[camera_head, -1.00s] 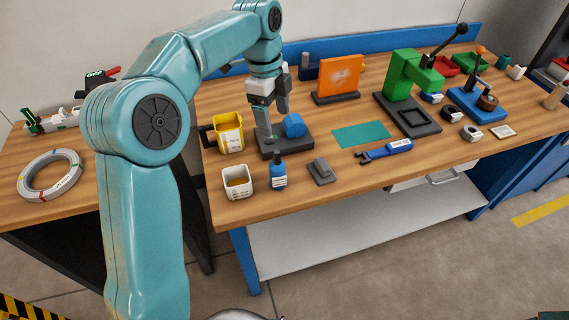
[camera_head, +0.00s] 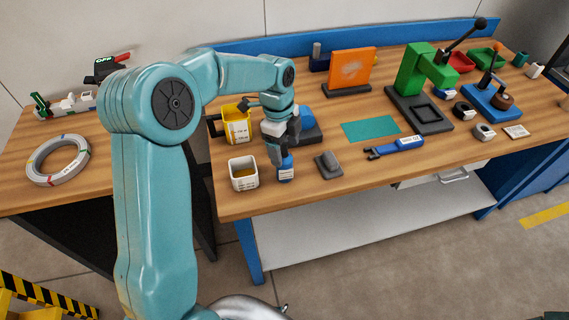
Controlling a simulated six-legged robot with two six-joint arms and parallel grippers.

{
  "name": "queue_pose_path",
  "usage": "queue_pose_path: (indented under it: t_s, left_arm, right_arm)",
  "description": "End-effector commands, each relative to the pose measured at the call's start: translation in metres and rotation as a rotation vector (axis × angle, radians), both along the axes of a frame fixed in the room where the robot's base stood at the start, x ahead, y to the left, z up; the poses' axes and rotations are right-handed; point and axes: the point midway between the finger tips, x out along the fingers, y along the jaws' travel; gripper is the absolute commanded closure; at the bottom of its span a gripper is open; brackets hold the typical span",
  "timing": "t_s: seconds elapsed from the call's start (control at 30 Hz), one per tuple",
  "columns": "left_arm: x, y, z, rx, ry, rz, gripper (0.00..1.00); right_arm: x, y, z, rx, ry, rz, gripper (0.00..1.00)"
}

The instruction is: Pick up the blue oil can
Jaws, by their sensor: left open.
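The blue oil can (camera_head: 286,172) stands upright near the front edge of the wooden bench, with a white label on its front. My left gripper (camera_head: 279,158) is directly above it, pointing down, with its fingers at the can's top. The jaws are open. The gripper hides the can's upper part, and I cannot tell whether a finger touches it. My right gripper is not in view.
A white square cup (camera_head: 243,174) stands close left of the can, and a yellow bin (camera_head: 236,126) is behind it. A grey block (camera_head: 328,165) is to the right. A blue tool (camera_head: 395,147) and teal mat (camera_head: 370,129) lie farther right.

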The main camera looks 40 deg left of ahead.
Motion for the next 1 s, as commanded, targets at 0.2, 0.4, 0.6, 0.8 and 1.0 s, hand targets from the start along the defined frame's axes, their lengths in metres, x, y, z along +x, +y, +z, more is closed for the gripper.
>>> queue_pose_path:
  t_s: [0.2, 0.4, 0.6, 0.8, 1.0]
  left_arm:
    - [0.001, -0.002, -0.026, 0.000, 0.002, -0.001, 0.23]
    - [0.001, -0.002, -0.028, 0.000, 0.000, -0.001, 0.23]
    - [0.001, -0.002, -0.028, 0.000, 0.000, 0.000, 0.79]
    - [0.001, -0.002, -0.027, 0.000, -0.001, 0.000, 1.00]
    - [0.001, -0.002, -0.024, 0.000, -0.002, 0.000, 1.00]
  right_arm:
    - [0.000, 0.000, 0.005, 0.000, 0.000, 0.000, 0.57]
    - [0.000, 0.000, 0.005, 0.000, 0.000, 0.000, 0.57]
    - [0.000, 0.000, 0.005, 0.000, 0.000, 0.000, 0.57]
    - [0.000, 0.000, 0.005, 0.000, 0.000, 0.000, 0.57]
    - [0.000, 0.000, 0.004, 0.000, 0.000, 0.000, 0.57]
